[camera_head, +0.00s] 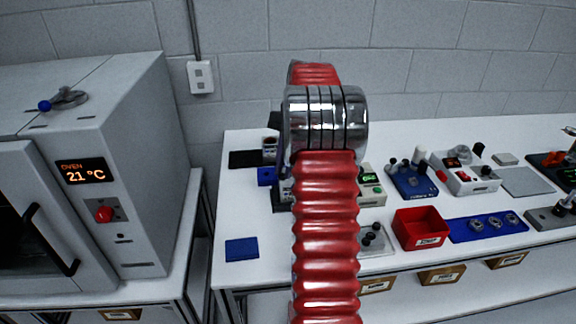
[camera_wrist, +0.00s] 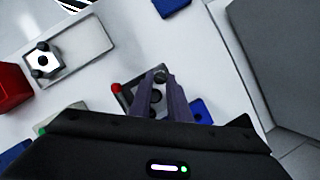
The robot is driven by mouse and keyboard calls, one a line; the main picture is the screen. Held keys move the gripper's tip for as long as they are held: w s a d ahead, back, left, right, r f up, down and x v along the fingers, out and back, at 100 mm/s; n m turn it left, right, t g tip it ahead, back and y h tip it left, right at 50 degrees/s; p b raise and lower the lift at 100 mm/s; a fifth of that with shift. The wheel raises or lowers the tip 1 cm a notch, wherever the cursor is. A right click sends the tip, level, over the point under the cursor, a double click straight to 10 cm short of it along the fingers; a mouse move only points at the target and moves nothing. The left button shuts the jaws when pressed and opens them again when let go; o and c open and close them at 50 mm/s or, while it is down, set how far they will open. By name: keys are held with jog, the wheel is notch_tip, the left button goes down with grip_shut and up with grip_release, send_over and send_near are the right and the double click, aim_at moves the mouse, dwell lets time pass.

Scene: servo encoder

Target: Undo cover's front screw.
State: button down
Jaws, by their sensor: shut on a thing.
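In the wrist view my gripper (camera_wrist: 161,80) reaches down over a small dark-and-grey unit (camera_wrist: 130,92) with a red knob at its left corner. Its two dark fingers are shut on a dark, round, knob-like screw (camera_wrist: 160,76) on top of the unit. The fingers hide much of the unit, and I cannot make out whether the screw has turned or lifted. In the head view my red ribbed arm covers the gripper and the screw. Only dark parts of a unit (camera_head: 282,192) show at the arm's left edge.
A grey tray (camera_wrist: 85,42) holds a white plate with black knobs. A red bin (camera_head: 420,228) and a blue strip with round parts (camera_head: 488,226) lie to the right. A blue pad (camera_head: 242,249) lies at front left. An oven (camera_head: 100,190) stands left, past a gap.

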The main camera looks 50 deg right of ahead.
jog(key=shift+w+a+n+g, duration=0.15)
jog(key=shift+n+g, duration=0.15)
jog(key=shift+n, duration=0.5)
jog(key=shift+a+n+g, duration=0.1)
jog(key=shift+n+g, duration=0.2)
jog(key=shift+n, duration=0.5)
jog(key=c, duration=1.6)
grip_release()
jog(key=shift+d, duration=0.1)
jog(key=shift+c, duration=0.2)
jog(key=shift+d+r, duration=0.1)
